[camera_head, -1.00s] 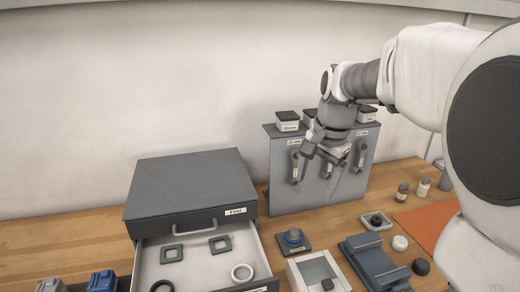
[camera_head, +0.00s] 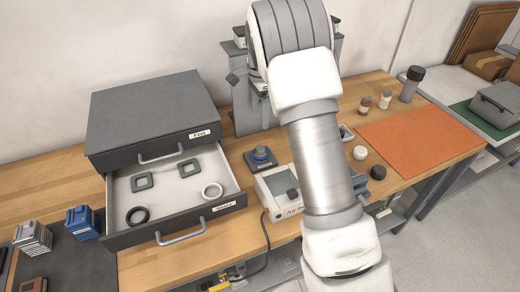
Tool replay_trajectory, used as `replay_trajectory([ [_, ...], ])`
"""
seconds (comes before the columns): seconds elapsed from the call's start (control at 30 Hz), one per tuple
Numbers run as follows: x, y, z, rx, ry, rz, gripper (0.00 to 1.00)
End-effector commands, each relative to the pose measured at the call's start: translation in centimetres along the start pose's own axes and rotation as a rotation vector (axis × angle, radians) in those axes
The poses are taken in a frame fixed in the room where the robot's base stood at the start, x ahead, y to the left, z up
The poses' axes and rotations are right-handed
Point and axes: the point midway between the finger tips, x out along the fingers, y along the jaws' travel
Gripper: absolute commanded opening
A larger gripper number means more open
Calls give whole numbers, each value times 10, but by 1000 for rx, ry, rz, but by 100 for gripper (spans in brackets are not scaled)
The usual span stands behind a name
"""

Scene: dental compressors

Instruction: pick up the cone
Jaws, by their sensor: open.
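I cannot make out a cone-shaped thing in the current view. Part of the bench and the grey rack (camera_head: 245,116) is hidden behind my arm, which crosses the picture from the bottom to the top middle. My gripper does not show now; the arm's far end is hidden or out of the picture. A blue round knob-like part on a dark square base (camera_head: 261,158) stands on the bench left of my arm; its exact shape is too small to tell.
An open drawer (camera_head: 173,228) holds two square frames and two rings, under a dark cabinet (camera_head: 150,108). A white box (camera_head: 272,186) is partly behind my arm. An orange mat (camera_head: 420,140) lies clear at the right, with small bottles (camera_head: 384,100) behind it.

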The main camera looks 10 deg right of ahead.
Motion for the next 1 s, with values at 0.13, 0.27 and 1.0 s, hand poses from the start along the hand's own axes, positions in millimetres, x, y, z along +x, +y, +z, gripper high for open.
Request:
replay_trajectory([
  [0.13,34,1,0,1,-1,3,83],
  [0.27,58,1,0,1,-1,3,83],
  [1.0,130,1,1,-1,0,-1,83],
])
